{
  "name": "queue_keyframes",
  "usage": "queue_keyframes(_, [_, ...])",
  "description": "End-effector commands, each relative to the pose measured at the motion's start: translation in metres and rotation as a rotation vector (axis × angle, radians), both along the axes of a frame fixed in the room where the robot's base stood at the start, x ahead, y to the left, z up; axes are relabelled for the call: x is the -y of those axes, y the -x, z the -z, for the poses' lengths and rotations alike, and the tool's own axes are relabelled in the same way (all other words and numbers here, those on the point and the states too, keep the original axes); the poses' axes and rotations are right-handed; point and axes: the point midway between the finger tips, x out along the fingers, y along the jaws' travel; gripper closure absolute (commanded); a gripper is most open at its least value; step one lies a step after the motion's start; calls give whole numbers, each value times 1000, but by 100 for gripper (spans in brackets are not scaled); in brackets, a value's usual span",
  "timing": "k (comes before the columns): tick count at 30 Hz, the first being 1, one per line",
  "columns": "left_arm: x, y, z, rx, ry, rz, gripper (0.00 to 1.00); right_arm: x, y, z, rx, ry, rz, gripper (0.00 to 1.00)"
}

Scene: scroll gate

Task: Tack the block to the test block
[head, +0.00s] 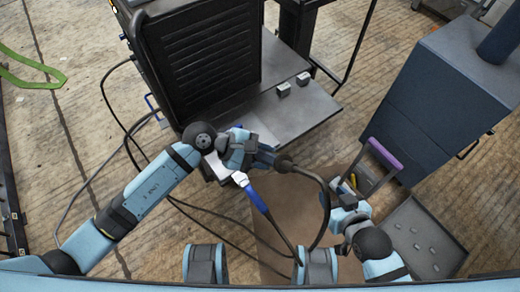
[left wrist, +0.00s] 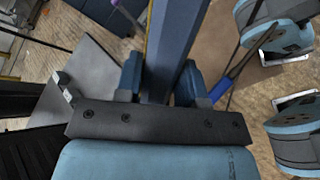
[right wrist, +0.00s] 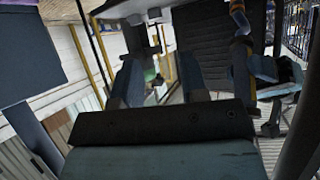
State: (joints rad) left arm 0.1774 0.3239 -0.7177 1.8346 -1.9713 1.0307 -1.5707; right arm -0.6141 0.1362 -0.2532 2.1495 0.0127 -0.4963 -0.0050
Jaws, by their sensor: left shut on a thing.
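Two small grey blocks, one (head: 284,89) nearer and one (head: 303,79) farther right, sit close together on the grey metal table (head: 290,115). I cannot tell which is the test block. In the left wrist view a small block (left wrist: 64,84) shows at the table's edge. My left gripper (head: 262,155) is shut on a dark torch-like tool (head: 286,163), whose thick black cable curves down to the right. It is in front of the table, apart from the blocks. The tool's body (left wrist: 168,45) fills the gap between the fingers. My right gripper (right wrist: 160,75) looks open and empty, low at the right.
A carrier with a purple handle (head: 385,155) stands near my right gripper. A grey tray (head: 425,235) with several small pieces lies right of it. A large blue cabinet (head: 430,105) stands at right. A dark slatted panel (head: 205,55) rises behind the table's left side. Cables hang in front.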

Motion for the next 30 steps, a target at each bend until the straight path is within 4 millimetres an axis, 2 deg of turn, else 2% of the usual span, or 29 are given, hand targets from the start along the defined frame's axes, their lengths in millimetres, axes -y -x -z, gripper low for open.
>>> queue_keyframes(1, [2,2,-7,2,1,1,96,0,0,-3,-2,3,1,60])
queue_keyframes(18, [20,27,-38,1,2,1,96,2,4,-12,-39,-2,12,60])
queue_keyframes(30, [23,32,-41,1,2,0,96,3,2,-12,-42,-5,17,60])
